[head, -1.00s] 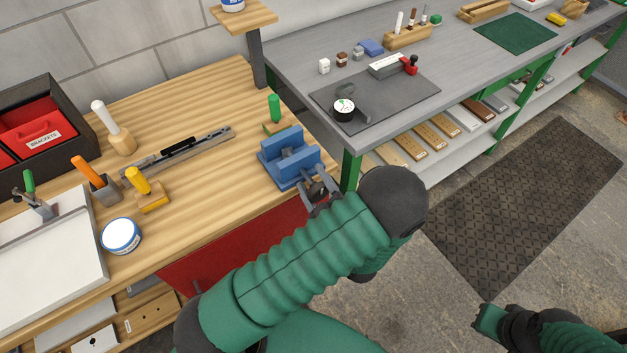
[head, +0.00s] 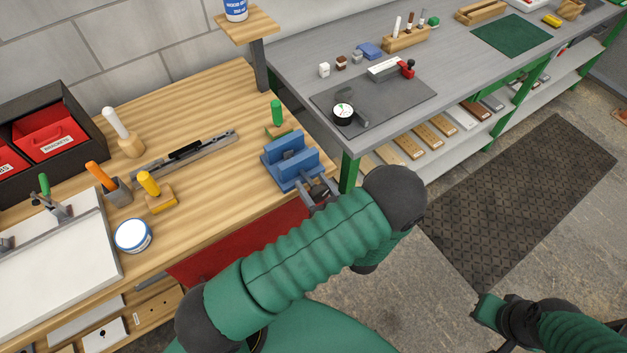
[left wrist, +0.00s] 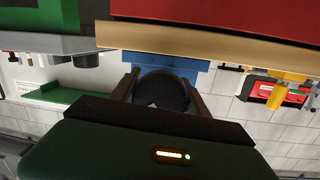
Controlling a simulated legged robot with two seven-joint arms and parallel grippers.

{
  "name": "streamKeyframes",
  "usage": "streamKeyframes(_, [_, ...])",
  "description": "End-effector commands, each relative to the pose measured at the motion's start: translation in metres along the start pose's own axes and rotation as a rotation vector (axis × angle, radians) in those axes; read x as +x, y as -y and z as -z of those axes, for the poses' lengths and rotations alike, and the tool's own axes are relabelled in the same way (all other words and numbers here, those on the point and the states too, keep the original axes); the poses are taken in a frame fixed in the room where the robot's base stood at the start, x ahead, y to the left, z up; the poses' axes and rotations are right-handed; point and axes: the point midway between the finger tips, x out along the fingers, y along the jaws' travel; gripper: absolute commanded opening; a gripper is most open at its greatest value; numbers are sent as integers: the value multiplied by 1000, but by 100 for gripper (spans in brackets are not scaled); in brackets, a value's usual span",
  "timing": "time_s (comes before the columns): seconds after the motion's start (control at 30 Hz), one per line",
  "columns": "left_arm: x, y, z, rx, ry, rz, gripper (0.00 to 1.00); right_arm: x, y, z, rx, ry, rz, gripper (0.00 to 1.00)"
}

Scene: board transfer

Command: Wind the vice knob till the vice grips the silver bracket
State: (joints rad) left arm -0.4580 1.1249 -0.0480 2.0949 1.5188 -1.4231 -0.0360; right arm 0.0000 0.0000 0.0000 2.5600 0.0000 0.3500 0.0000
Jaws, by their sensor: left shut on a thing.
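The blue vice (head: 290,160) stands at the front right corner of the wooden bench, and its blue body also shows in the left wrist view (left wrist: 170,66). My left gripper (head: 318,192) is at the vice's front side. In the left wrist view its two fingers (left wrist: 163,88) are on either side of the round dark knob (left wrist: 160,92), shut on it. I cannot clearly make out the silver bracket between the vice jaws, nor whether the jaws touch it. My right arm (head: 550,325) is low at the right, away from the bench; its jaws cannot be made out.
A green-handled tool (head: 277,115) stands just behind the vice. The grey bench (head: 330,60) is close on the right. Bare wood lies left of the vice.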

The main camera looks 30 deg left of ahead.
Motion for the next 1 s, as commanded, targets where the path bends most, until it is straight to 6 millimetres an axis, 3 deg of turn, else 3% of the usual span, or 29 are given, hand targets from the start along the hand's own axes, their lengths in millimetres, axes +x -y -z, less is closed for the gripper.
streamKeyframes(0.5, [0,-2,2,448,40,41,13,-26,0,6,0,0,0,0])
streamKeyframes(1.0, [0,-3,0,651,60,60,13,-32,0,8,0,0,0,0])
